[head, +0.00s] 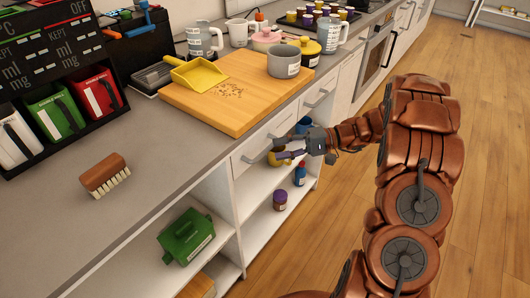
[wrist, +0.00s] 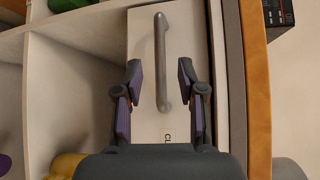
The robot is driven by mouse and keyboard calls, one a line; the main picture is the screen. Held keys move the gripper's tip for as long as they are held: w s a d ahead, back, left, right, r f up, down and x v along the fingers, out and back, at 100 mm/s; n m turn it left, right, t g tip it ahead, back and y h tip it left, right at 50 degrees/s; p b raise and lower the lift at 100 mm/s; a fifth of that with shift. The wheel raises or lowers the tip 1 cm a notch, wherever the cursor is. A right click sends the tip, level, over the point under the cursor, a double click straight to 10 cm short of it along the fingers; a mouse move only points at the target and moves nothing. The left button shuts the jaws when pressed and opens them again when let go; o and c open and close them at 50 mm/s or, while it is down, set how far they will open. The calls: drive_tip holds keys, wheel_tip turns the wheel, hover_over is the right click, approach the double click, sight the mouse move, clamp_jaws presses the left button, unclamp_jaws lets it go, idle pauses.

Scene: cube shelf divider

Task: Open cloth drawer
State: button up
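The cloth drawer is a white drawer front (wrist: 143,45) with a label reading "CL", the rest hidden by my gripper. It looks shut under the counter. Its grey bar handle (wrist: 160,62) runs up and down in the wrist view. My gripper (wrist: 160,83) is open, with one finger on each side of the handle and a gap on both sides. In the head view my gripper (head: 287,150) is in front of the drawer (head: 243,160), and its fingers partly cover the handle.
The counter above carries a wooden board (head: 235,110) with a yellow dustpan (head: 195,75) and grey pot (head: 284,62), plus a brush (head: 105,175).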

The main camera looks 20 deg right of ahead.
sight(265, 150)
drive_tip(key=shift+w+a+f, duration=0.1)
drive_tip(key=shift+w+a, duration=0.05)
drive_tip(key=shift+a, duration=0.7)
drive_tip(key=shift+w+a+f, duration=0.1)
drive_tip(key=shift+a+f, duration=0.05)
drive_tip(key=shift+a, duration=0.7)
drive_tip(key=shift+w+a+f, duration=0.1)
drive_tip(key=shift+w+a, duration=0.05)
drive_tip(key=shift+a, duration=0.7)
clamp_jaws()
